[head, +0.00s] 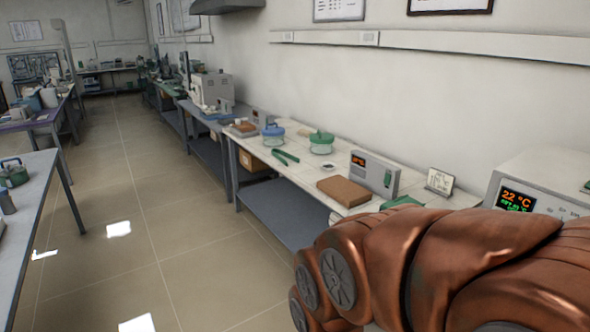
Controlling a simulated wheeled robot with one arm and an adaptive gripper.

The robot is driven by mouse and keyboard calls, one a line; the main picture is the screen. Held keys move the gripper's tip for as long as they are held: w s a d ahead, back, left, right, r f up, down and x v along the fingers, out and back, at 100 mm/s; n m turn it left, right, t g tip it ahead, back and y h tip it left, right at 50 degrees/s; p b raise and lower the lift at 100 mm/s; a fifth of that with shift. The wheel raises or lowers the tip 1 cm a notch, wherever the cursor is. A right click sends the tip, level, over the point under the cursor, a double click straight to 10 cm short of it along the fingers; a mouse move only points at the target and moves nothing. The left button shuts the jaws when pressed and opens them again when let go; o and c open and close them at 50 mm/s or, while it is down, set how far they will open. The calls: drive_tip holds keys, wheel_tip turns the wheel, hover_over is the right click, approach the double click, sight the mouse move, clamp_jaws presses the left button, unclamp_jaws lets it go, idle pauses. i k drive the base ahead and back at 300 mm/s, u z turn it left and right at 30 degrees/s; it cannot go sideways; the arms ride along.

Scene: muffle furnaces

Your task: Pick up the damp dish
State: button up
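A small round dish (327,168) lies on the white bench top (300,172) along the right wall, in front of a green-lidded glass jar. It is too small to tell whether it is damp. My copper-coloured arm crosses the lower right of the head view and hides part of the bench there. My gripper is not in view.
The bench also holds a blue-lidded jar (272,135), the green-lidded jar (321,143), green tongs (285,157), a brown block (343,191), a grey display unit (376,174) and a card (440,181). A furnace (540,190) reads 22 °C. The aisle floor (160,210) is clear.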

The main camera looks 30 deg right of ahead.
sight(327, 166)
drive_tip(key=i, duration=2.65)
drive_tip(key=z, duration=2.15)
drive_tip(key=i, duration=0.85)
drive_tip(key=u, duration=1.35)
